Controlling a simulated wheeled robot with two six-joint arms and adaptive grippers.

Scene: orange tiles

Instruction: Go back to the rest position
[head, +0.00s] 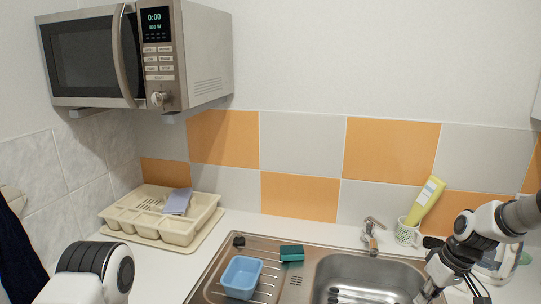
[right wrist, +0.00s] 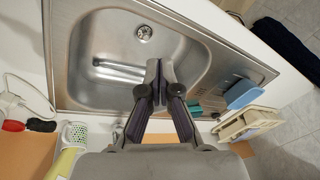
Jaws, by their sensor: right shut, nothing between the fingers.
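My right arm comes in from the right in the head view, with its right gripper (head: 424,296) low over the right side of the steel sink (head: 322,280). In the right wrist view the right gripper (right wrist: 160,66) has its fingertips together, with nothing between them, above the sink basin (right wrist: 98,50). Of my left arm, only a white and black link shows at the bottom left of the head view. Its gripper is out of the picture.
A blue tub (head: 241,277) and a green sponge (head: 291,253) are on the drainboard. A cream dish rack (head: 180,236) stands left. A microwave (head: 203,55) hangs above left.

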